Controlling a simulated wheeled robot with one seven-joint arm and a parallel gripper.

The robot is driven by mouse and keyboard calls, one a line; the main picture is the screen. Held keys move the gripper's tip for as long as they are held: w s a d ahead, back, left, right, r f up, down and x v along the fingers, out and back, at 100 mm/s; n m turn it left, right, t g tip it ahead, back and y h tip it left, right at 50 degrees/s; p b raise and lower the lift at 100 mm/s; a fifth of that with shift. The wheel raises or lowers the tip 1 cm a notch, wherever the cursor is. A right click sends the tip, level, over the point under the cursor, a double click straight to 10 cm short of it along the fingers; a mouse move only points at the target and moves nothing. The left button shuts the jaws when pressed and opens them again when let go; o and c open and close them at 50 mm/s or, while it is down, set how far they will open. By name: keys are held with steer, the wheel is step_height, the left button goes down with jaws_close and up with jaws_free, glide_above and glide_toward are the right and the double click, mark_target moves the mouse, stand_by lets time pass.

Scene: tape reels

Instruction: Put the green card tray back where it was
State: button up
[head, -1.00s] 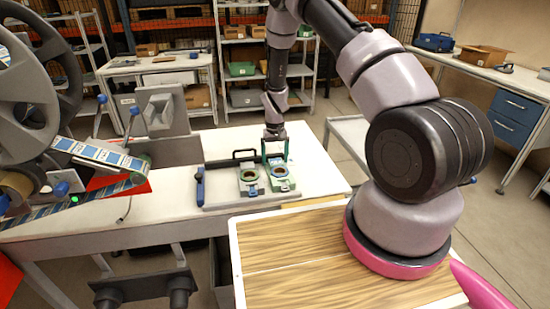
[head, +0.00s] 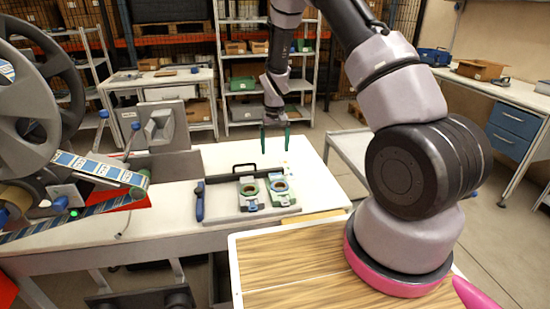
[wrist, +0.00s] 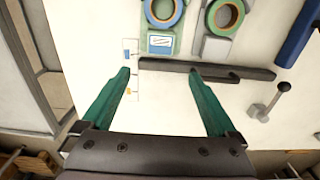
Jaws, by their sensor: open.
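The green card tray (head: 283,200) lies flat at the right end of the grey board, close beside a second, greyer tray (head: 251,205). The grey tray (wrist: 214,48) holds a green-ringed reel there. My gripper (head: 275,140) is open and empty, raised beyond the trays' far side. In the wrist view its green fingers (wrist: 160,75) are spread wide and apart from both trays.
A black handle bar (head: 244,167) stands along the board's far edge, between the trays and my gripper. The reel machine (head: 50,110) stands at the far left. The white table (head: 310,160) is clear to the right.

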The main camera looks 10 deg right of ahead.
steer(key=s+d+r+m+t+y, duration=0.15)
steer(key=s+r, duration=0.25)
steer(key=r, duration=0.9)
steer(key=s+d+r+m+t, duration=0.15)
steer(key=s+r, duration=0.25)
steer(key=r, duration=0.9)
steer(key=s+d+r+t, duration=0.1)
steer(key=s+r+t, duration=0.1)
steer(key=s+r, duration=0.4)
steer(key=s+d+r+m+t, duration=0.1)
steer(key=s+r, duration=0.6)
steer(key=s, duration=0.9)
steer(key=shift+d+r+t, duration=0.2)
steer(key=shift+d+t, duration=0.2)
steer(key=shift+t, duration=0.2)
steer(key=shift+y, duration=0.25)
